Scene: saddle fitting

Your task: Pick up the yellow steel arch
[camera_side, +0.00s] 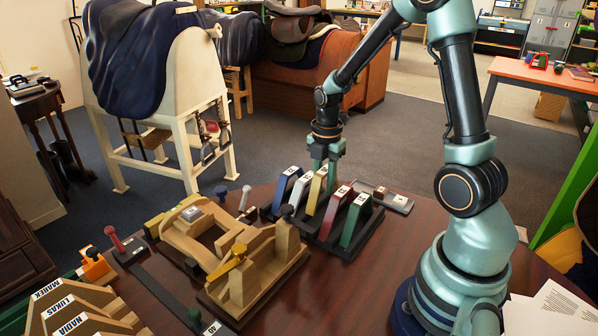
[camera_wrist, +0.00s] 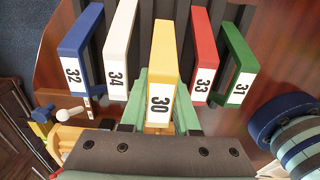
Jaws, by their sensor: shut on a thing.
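The yellow steel arch (camera_side: 314,195) stands in the black rack among the other arches, between the white one and the red one. In the wrist view the yellow arch (camera_wrist: 165,52), with its label 30, runs up the middle between my green fingers. My gripper (camera_side: 326,172) points down at the rack and is shut on the yellow arch near its labelled end. In the wrist view my gripper (camera_wrist: 161,105) has one finger on each side of the arch. The arch's lower end is hidden in the side view.
The blue arch (camera_side: 285,188), white arch (camera_side: 299,193), red arch (camera_side: 336,210) and green arch (camera_side: 355,219) stand close by in the rack (camera_side: 345,252). A wooden fixture (camera_side: 262,265) stands in front left. A small grey tray (camera_side: 397,202) lies at the right.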

